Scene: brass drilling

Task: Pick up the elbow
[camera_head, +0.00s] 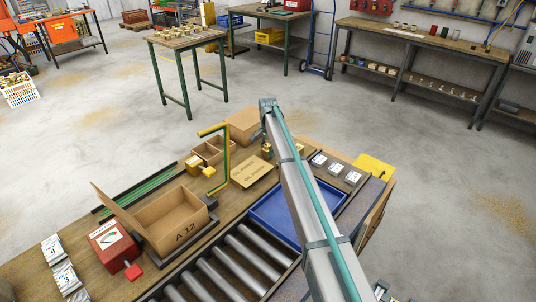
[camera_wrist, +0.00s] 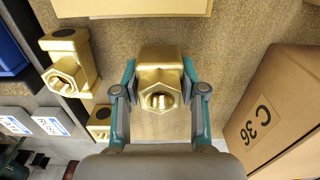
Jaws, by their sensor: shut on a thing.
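In the wrist view, my gripper (camera_wrist: 160,88) has its two teal-and-grey fingers on either side of a brass elbow (camera_wrist: 160,72), shut on it. The elbow's hex-edged opening faces the camera. A second brass fitting (camera_wrist: 72,62), with a hex end and a dark round end, lies to the left, apart from the fingers. Part of a third brass piece (camera_wrist: 98,122) shows below it. In the head view, my gripper (camera_head: 267,150) is low over the far part of the bench, and the held elbow is mostly hidden there by my arm.
A cardboard box marked C 36 (camera_wrist: 275,115) stands close on the right in the wrist view.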

